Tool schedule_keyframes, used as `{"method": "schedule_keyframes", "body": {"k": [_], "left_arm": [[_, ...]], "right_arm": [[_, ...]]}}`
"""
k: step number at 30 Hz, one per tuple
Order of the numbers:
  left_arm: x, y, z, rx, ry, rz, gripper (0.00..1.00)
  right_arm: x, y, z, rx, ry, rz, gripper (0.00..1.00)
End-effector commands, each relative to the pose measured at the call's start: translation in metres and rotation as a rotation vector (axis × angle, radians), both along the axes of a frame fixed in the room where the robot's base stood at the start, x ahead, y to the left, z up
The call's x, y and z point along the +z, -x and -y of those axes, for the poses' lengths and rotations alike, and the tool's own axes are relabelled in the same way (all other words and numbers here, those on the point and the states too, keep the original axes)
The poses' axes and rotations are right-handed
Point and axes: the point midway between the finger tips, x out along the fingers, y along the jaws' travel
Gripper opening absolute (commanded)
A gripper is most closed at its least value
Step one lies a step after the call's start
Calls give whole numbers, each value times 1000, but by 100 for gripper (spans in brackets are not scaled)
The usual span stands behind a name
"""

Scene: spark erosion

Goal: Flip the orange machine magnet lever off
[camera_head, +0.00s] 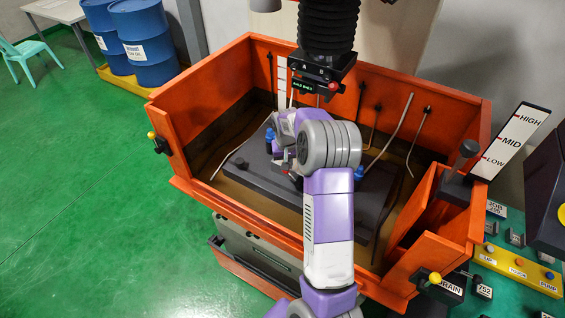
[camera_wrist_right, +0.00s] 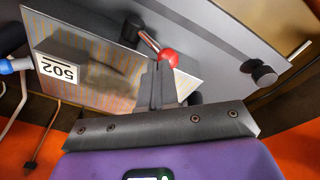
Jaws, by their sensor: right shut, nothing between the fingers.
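The orange machine (camera_head: 205,90) is an open tank with a dark slab (camera_head: 250,172) inside. In the right wrist view a short lever with a red ball knob (camera_wrist_right: 168,57) stands beside a shiny striped plate (camera_wrist_right: 110,70). My right gripper (camera_wrist_right: 159,70) is shut and empty; its fingertips are right at the knob, though I cannot tell whether they touch it. In the head view my right arm reaches over the tank and hides most of the gripper and the lever. My left gripper is not in view.
A black machine head (camera_head: 322,75) hangs over the tank. A block marked 502 (camera_wrist_right: 62,72) sits on the striped plate. Thin pipes (camera_head: 391,132) stand along the tank's back.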

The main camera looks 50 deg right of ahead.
Motion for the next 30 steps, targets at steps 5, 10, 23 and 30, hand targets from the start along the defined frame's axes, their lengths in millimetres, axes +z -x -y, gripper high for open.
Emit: {"method": "schedule_keyframes", "body": {"k": [5, 10, 23, 30], "left_arm": [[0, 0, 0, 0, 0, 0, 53], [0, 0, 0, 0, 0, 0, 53], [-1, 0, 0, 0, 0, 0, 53], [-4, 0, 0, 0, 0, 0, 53]], "right_arm": [[-2, 0, 3, -7, 2, 0, 0], [-2, 0, 3, -8, 1, 1, 0], [3, 0, 2, -7, 1, 3, 0], [41, 2, -2, -7, 3, 6, 0]]}}
